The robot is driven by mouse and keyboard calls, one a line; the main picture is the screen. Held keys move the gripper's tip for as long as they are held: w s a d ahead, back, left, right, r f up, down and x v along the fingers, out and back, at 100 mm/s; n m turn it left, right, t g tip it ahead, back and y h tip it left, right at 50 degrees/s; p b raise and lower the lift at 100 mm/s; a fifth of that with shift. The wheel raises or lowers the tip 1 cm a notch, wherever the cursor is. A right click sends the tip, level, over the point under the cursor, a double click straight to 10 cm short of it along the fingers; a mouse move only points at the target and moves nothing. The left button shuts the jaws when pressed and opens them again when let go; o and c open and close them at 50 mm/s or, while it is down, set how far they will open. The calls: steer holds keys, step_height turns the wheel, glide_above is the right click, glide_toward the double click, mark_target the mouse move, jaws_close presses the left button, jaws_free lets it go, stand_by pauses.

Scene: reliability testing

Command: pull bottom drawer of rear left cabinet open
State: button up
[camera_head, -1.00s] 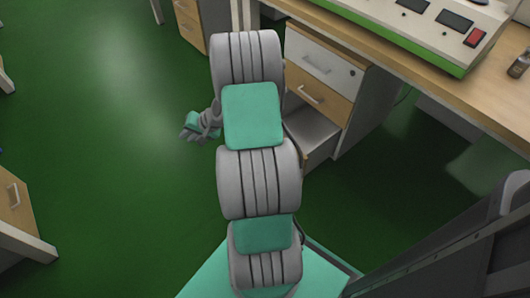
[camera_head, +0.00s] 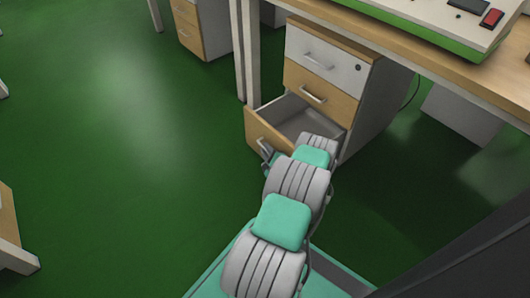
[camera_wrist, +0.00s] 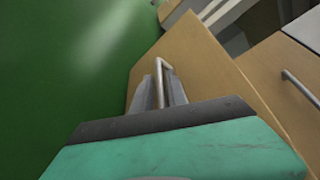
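The drawer cabinet (camera_head: 378,118) stands under the desk, with a white top drawer and wooden lower fronts. Its bottom drawer (camera_head: 262,128) is pulled out, and its grey empty inside shows in the head view. My gripper (camera_head: 266,158) is at the outer face of this drawer, largely hidden by my arm in the head view. In the wrist view my gripper (camera_wrist: 160,92) has its two fingers apart, one on each side of the metal handle (camera_wrist: 160,75) on the wooden drawer front (camera_wrist: 205,70). I see no firm grip on the handle.
The desk (camera_head: 440,50) overhangs the cabinet, and its pale leg (camera_head: 250,55) stands just left of it. Another drawer cabinet (camera_head: 205,30) is at the back. A wooden piece of furniture (camera_head: 12,235) is at the left edge. The green floor on the left is clear.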

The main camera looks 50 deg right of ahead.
steer(key=shift+w+d, duration=0.2)
steer(key=shift+w, duration=0.15)
steer(key=shift+c, duration=0.2)
jaws_close()
steer(key=shift+a, duration=0.1)
stand_by(0.9)
